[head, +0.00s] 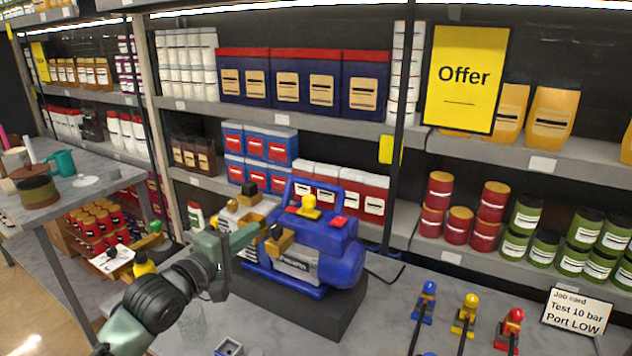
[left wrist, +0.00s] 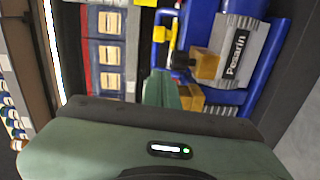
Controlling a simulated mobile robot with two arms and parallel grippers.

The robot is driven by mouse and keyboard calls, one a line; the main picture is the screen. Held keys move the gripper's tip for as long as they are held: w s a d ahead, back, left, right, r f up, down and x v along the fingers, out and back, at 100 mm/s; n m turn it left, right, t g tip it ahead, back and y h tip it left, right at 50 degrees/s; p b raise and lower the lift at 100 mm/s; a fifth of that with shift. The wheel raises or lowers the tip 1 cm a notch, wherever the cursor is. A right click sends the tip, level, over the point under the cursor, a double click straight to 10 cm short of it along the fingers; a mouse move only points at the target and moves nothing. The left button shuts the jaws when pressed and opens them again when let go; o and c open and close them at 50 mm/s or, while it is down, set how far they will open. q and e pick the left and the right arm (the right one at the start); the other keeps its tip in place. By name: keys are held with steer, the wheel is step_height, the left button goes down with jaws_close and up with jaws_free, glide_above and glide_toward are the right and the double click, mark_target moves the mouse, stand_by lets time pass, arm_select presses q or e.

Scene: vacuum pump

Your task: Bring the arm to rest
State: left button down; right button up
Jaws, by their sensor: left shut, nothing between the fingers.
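My left gripper (head: 256,234) is green and dark grey and reaches in from the lower left in the head view. Its fingers are shut and empty. They point toward the brass fittings on the left side of a blue vacuum pump (head: 333,262); I cannot tell whether they touch. In the left wrist view the green finger (left wrist: 160,88) shows beside the brass fittings (left wrist: 206,64) and the pump's grey labelled plate (left wrist: 237,46). The pump stands on a dark block (head: 340,318) and has yellow and red parts on top. My right gripper is not in view.
A job card (head: 577,311) reads "Test 10 bar, Port LOW". Blue (head: 427,300), yellow (head: 466,313) and red (head: 511,328) fittings with dark hoses stand at the front right. Stocked shelves (head: 300,110) rise behind the bench. A side table (head: 75,195) stands at the left.

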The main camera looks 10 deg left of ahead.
arm_select(q)
steer(key=s+d+f+m+g+y, duration=0.1)
steer(key=s+d+f+m+g, duration=0.15)
steer(key=s+f, duration=0.5)
steer(key=s+d+f+m+g+y, duration=0.1)
steer(key=s+d+f+m+g, duration=0.2)
steer(key=f, duration=0.7)
steer(key=s+a+f+m+g+y, duration=0.15)
steer(key=s+f+m+g, duration=0.35)
steer(key=s, duration=0.8)
steer(key=s+a+f+m+g+y, duration=0.15)
steer(key=s+f+m, duration=0.45)
steer(key=s, duration=0.7)
step_height(320, 180, down, 27)
steer(key=s+g, duration=0.2)
steer(key=s+a+f+g+y+b, duration=0.1)
steer(key=s+a+f, duration=0.1)
steer(key=s+f, duration=1.5)
steer(key=shift+a+f+n+g, duration=0.25)
steer(key=shift+a+n+g, duration=0.05)
steer(key=shift+a+n, duration=0.1)
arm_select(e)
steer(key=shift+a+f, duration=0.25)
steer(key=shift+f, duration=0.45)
